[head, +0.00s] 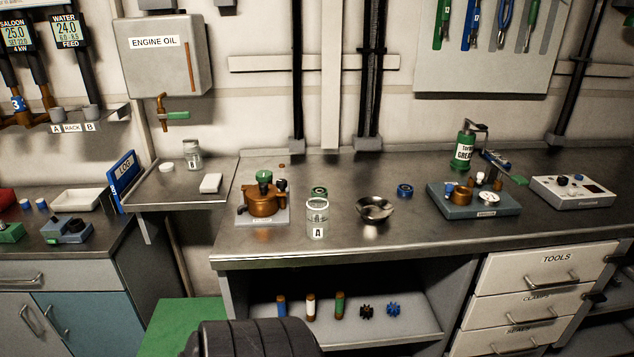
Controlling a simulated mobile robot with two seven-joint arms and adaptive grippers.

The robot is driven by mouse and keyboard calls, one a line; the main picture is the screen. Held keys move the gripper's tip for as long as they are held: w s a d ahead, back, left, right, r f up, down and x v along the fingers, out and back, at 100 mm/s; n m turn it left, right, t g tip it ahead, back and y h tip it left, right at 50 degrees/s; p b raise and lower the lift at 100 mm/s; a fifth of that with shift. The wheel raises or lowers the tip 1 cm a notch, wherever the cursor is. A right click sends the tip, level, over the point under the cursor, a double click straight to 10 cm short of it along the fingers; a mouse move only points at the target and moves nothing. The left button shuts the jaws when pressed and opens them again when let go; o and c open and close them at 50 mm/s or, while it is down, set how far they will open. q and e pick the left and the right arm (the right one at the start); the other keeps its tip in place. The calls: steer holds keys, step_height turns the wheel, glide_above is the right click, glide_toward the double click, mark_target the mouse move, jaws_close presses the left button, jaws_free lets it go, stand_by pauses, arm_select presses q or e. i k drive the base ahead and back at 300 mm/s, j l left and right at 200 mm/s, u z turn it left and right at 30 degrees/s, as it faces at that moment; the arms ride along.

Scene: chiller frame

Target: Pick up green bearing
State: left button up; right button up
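The green bearing (319,191) is a small ring on the steel workbench (340,243), in the middle of the head view. It sits just behind a clear glass jar marked A (317,213), which partly covers its lower front edge. A similar blue bearing (405,190) lies to its right on the bench. Neither of my grippers shows in the head view, so their state is hidden.
A copper pump on a plate (262,204) stands left of the jar, and a metal bowl (375,209) stands right of it. A blue-grey fixture (473,202) and green grease can (465,147) are farther right. The bench front between bowl and fixture is clear.

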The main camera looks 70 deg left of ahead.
mark_target(324, 190)
steer(key=u, duration=2)
